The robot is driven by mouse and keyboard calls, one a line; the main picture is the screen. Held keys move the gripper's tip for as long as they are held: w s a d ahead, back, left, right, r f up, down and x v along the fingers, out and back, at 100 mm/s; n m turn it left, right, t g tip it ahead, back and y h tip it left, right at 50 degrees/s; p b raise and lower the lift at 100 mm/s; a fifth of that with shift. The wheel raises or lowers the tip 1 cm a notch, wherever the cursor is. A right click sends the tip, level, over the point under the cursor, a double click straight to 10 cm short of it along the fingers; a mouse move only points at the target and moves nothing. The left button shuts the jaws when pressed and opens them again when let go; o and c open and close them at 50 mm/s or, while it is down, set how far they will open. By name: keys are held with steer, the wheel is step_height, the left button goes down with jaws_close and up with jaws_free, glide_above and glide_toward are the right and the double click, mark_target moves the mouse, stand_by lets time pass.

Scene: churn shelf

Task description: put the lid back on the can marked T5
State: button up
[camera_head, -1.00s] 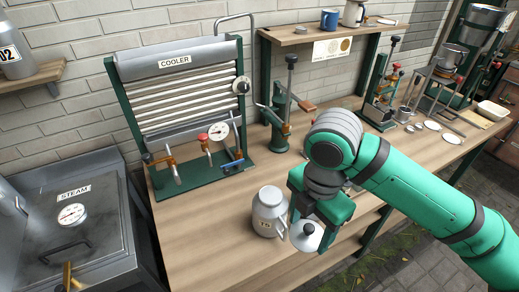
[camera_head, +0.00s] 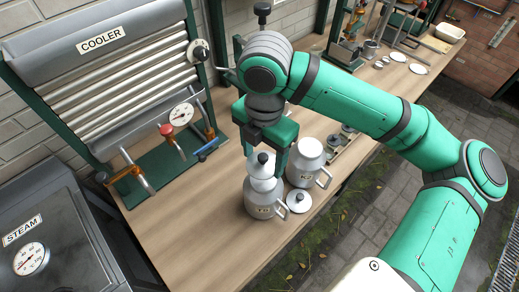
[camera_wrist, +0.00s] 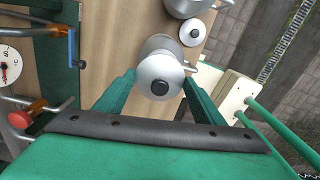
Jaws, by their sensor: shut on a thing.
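The can marked T5 (camera_head: 262,205), pale grey metal with a side handle, stands on the wooden bench in the head view; its label is small and slightly blurred. My gripper (camera_head: 266,158) is directly above it, pointing down and shut on a round pale lid with a black knob (camera_head: 262,172). The lid is over the can's mouth; I cannot tell whether it touches the rim. In the wrist view the lid (camera_wrist: 158,68) sits between my two fingers (camera_wrist: 158,92), with the can's shoulder and handle showing behind it.
A second can (camera_head: 304,172), its label unclear, stands close behind and right of T5. Another black-knobbed lid (camera_head: 299,203) lies on the bench right of T5. The cooler's green base (camera_head: 168,170) with taps and gauge is to the left. The bench's front-left surface is clear.

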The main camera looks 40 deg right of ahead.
mark_target(264, 165)
steer(key=shift+s+f, duration=0.2)
steer(key=shift+f, duration=2.6)
steer(key=shift+f, duration=0.15)
stand_by(0.4)
steer(key=o, duration=1.5)
steer(key=shift+w, duration=0.1)
steer(key=shift+r, duration=3.5)
